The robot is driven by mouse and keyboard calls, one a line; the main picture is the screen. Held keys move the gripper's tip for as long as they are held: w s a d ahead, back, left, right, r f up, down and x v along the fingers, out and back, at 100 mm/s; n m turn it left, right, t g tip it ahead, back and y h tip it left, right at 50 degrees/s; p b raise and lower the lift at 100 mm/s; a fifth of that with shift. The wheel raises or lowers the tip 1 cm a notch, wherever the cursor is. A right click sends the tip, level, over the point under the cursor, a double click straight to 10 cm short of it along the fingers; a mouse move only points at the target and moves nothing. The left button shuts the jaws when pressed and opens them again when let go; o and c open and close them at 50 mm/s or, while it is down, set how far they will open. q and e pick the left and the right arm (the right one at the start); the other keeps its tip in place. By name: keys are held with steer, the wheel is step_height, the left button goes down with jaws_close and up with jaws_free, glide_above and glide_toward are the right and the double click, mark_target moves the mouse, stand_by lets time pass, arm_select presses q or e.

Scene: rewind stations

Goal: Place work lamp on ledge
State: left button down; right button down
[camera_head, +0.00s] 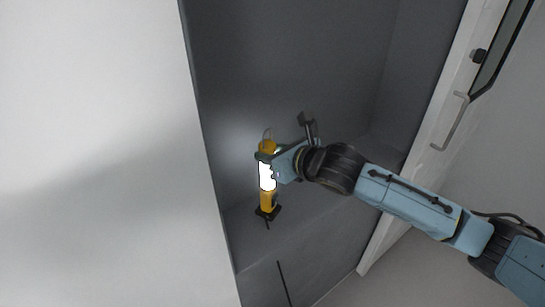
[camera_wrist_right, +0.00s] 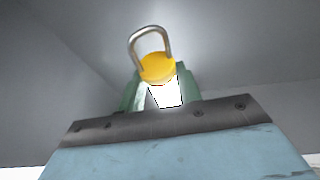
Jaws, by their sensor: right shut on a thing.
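The work lamp (camera_head: 268,202) is yellow with a glowing white middle, a wire hook on top and a dark foot. It stands roughly upright inside a grey recess. My right gripper (camera_head: 267,160) is shut on its upper part, reaching in from the right. In the right wrist view the lamp's yellow cap and metal hook (camera_wrist_right: 157,68) show between the fingers of my right gripper (camera_wrist_right: 160,92). The grey ledge (camera_head: 310,215) is the surface at the bottom of the recess. I cannot tell whether the lamp's foot touches it. My left gripper is not in view.
A large pale panel (camera_head: 100,150) bounds the recess on the left. A white door (camera_head: 425,150) with a metal handle stands on the right. A thin dark slit (camera_head: 284,283) marks the grey front below the ledge. The ledge right of the lamp looks clear.

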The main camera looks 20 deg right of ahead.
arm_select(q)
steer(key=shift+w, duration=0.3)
arm_select(e)
steer(key=shift+f, duration=0.55)
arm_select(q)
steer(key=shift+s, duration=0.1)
arm_select(e)
steer(key=c, duration=1)
jaws_free()
steer(key=shift+f, duration=0.15)
steer(key=shift+o, duration=0.2)
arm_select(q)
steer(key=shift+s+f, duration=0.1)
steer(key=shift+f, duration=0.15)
arm_select(e)
steer(key=v, duration=1.2)
steer(key=shift+s, duration=0.1)
